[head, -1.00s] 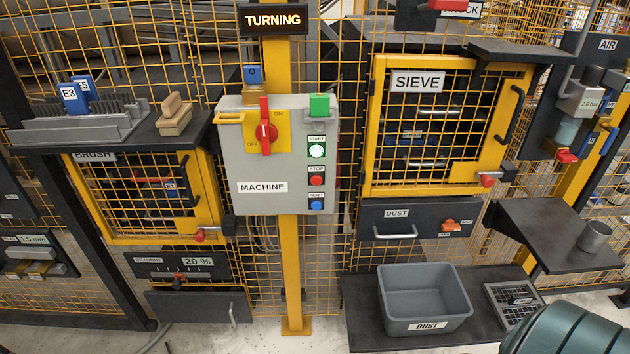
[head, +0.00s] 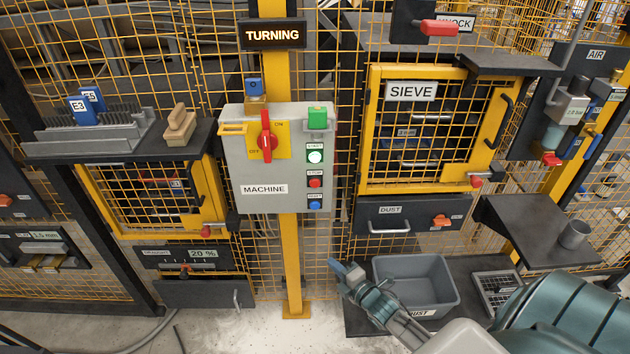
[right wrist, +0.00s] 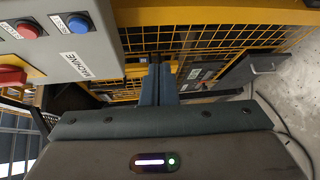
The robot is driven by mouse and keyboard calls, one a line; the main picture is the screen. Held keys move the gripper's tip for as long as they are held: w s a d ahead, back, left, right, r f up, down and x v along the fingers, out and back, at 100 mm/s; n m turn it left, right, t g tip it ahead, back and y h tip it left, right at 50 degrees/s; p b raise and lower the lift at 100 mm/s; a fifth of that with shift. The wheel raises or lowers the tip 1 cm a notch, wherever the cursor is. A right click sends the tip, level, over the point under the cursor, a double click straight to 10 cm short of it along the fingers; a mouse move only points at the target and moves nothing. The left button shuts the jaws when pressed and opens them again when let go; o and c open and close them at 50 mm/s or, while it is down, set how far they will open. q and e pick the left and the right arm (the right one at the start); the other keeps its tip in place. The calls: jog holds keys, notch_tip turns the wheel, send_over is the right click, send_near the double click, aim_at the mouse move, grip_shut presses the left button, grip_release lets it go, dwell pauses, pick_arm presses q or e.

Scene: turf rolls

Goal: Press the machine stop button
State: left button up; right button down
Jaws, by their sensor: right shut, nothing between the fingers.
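The red stop button (head: 315,183) sits on the grey machine box (head: 250,200), between the lit start button (head: 315,156) above and the blue reset button (head: 315,204) below. My right gripper (head: 347,272) is shut and empty, below and slightly right of the box in the head view, apart from the button. In the right wrist view the shut fingers (right wrist: 157,72) point away from me, and the stop button (right wrist: 27,30) shows at the upper left beside the blue button (right wrist: 78,23). My left gripper is not in view.
A red rotary switch (head: 266,138) and a green block (head: 317,117) are on the same box. A lit TURNING sign (head: 272,35) hangs above. A grey dust bin (head: 440,270) stands behind my right arm. A yellow post (head: 291,260) runs below the box.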

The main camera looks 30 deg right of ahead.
aim_at(315, 183)
jog(key=w+a+r+n+t+y+p, duration=0.1)
jog(key=a+r+n+y, duration=0.1)
jog(key=r, duration=0.7)
jog(key=a+r+n+t+y+p, duration=0.1)
jog(key=r+n, duration=0.4)
jog(key=r, duration=0.5)
jog(key=shift+w+a+r+n+t+y, duration=0.3)
jog(key=shift+w+a+t+y, duration=0.1)
jog(key=shift+t, duration=0.4)
jog(key=shift+f, duration=0.1)
jog(key=w+d+b, duration=0.1)
jog(key=w, duration=0.1)
jog(key=w+d+b, duration=0.2)
jog(key=w, duration=0.1)
jog(key=w+d+b, duration=0.1)
jog(key=w+b, duration=0.1)
jog(key=shift+w+d, duration=0.3)
jog(key=shift+d, duration=0.05)
jog(key=shift+b, duration=0.3)
jog(key=shift+w+d, duration=0.2)
jog(key=shift+w, duration=0.15)
